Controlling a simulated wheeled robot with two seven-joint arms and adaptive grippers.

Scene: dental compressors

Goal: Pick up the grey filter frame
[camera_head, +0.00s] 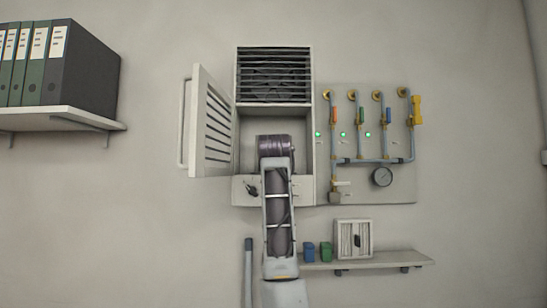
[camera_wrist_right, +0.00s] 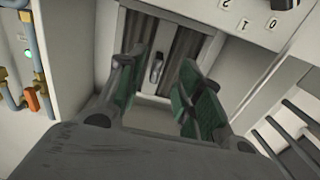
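The grey filter frame (camera_wrist_right: 180,49) shows in the right wrist view, with dark pleats, pale edges and a small upright handle (camera_wrist_right: 156,70) in its middle. It sits inside the wall cabinet (camera_head: 246,125). My right gripper (camera_wrist_right: 160,82) is open, its green-padded fingers on either side of the handle with gaps, apparently not touching it. In the head view my right arm reaches up into the cabinet and hides the frame and the gripper. My left gripper is not in view.
The slatted cabinet door (camera_head: 212,125) stands open at the left. Pipes with coloured valves (camera_head: 360,160) are close on the right. Below, a shelf (camera_head: 400,259) holds a white filter (camera_head: 345,240) and blue and green blocks. A binder shelf (camera_head: 60,118) is at upper left.

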